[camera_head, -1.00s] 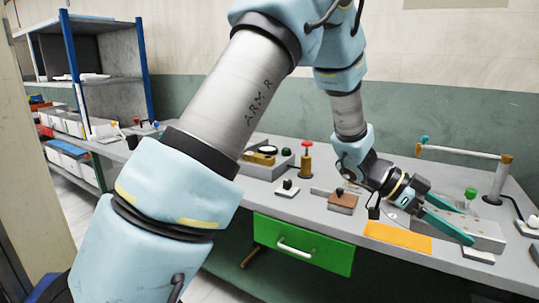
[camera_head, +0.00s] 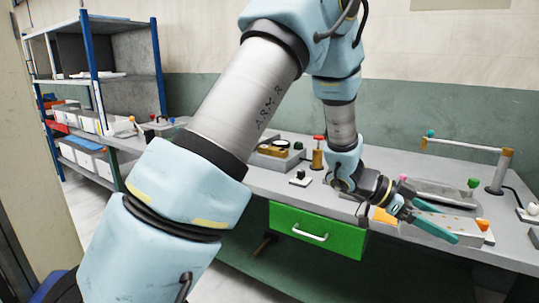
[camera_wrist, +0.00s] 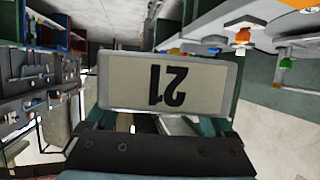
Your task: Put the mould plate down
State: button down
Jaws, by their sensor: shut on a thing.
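The mould plate (camera_wrist: 212,84) is a flat pale-grey rectangle with a lighter face and a black 21, which reads upside down in the wrist view. My gripper (camera_wrist: 160,122) is shut on it, with the teal fingers partly hidden behind the plate. In the head view my gripper (camera_head: 447,224) is at the right part of the workbench (camera_head: 405,232), near its front edge. I cannot make out the plate clearly there, nor whether it touches anything below.
A green drawer (camera_head: 318,231) hangs under the bench front. An orange pad (camera_head: 385,216) lies beside my wrist. A green knob (camera_head: 474,183) and a grey post with a bar (camera_head: 501,172) stand behind and right. Shelves with bins (camera_head: 125,92) stand at the left.

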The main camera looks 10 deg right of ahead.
jog(key=w+a+f+n+t+b, duration=0.2)
jog(key=w+a+f+n+t, duration=0.45)
jog(key=w+a+f, duration=0.35)
jog(key=w+a+f+n+t+b, duration=0.2)
jog(key=w+a+f+n+t, duration=0.45)
jog(key=w, duration=0.55)
jog(key=w+a+f+n+t+y+b, duration=0.1)
jog(key=w+a+f+n+t+y, duration=0.25)
jog(key=a, duration=0.55)
jog(key=w+a+f+n+t+y+b, duration=0.1)
jog(key=w+a+f+n+t+y, duration=0.3)
jog(key=a, duration=0.6)
jog(key=a+f+n+y, duration=0.3)
jog(key=a+y, duration=0.1)
jog(key=a, duration=1.2)
jog(key=a+v, duration=0.1)
jog(key=v, duration=0.5)
jog(key=shift+r+g+b, duration=0.35)
jog(key=shift+r+b, duration=0.05)
jog(key=shift+b, duration=0.05)
